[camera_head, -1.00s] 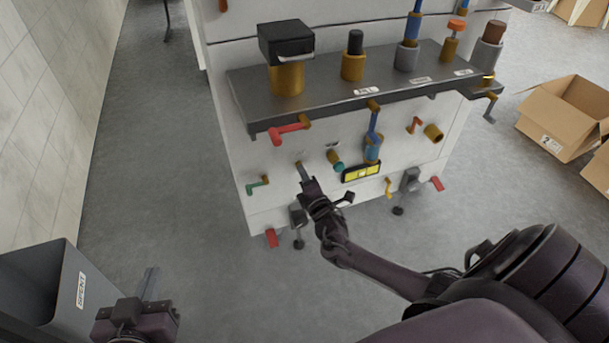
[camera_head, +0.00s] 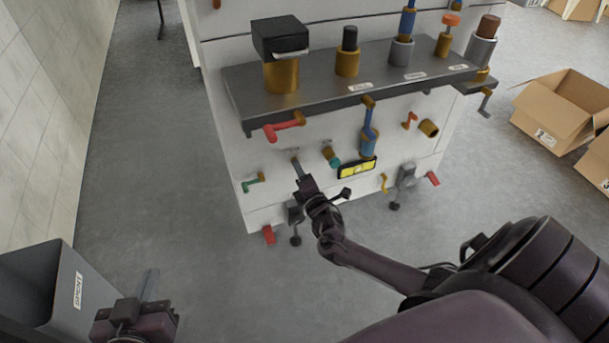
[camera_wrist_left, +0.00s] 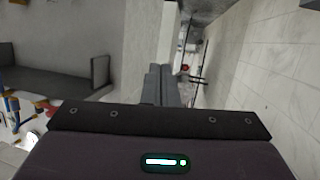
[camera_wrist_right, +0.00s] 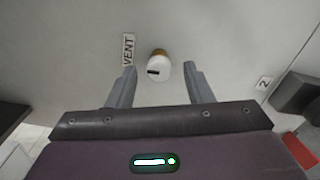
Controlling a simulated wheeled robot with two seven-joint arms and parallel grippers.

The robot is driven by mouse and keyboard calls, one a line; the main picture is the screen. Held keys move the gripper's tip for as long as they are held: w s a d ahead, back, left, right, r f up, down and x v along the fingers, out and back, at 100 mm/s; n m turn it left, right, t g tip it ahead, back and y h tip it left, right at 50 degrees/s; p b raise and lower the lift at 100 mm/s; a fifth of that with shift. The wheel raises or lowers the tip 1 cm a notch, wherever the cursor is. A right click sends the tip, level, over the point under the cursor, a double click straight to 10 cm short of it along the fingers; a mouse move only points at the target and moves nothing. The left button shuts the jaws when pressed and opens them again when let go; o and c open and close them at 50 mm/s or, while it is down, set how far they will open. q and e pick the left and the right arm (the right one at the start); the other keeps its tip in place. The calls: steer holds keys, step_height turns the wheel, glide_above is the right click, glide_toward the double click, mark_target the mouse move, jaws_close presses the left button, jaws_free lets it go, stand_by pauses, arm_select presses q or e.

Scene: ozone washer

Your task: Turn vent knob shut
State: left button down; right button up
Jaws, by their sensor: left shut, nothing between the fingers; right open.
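The vent knob (camera_wrist_right: 158,66) is a short round knob with a white face, a dark slot across it and a gold-coloured base. It sits on the machine's front panel beside a VENT label (camera_wrist_right: 129,50) in the right wrist view. My right gripper (camera_wrist_right: 160,75) is open, with one finger to each side of the knob in that view. Contact cannot be told. In the head view my right gripper (camera_head: 296,163) is at the lower front panel, and I cannot make out the knob there. My left gripper (camera_head: 151,280) is shut and empty at lower left, away from the machine.
A red-handled valve (camera_head: 284,127) sticks out above my right gripper, under the grey shelf (camera_head: 330,90). A green-handled valve (camera_head: 253,182) is to its left and a teal-tipped fitting (camera_head: 331,157) to its right. A grey bin (camera_head: 75,285) stands beside my left gripper.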

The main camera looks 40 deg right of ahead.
arm_select(q)
steer(key=s+a+f+g+y+p, duration=0.2)
steer(key=s+f+g+y, duration=0.1)
steer(key=s+f+g, duration=0.5)
steer(key=shift+s+a+f, duration=0.4)
steer(key=shift+s+f, duration=0.75)
steer(key=shift+f, duration=1.1)
arm_select(e)
steer(key=v, duration=0.7)
steer(key=shift+s, duration=0.25)
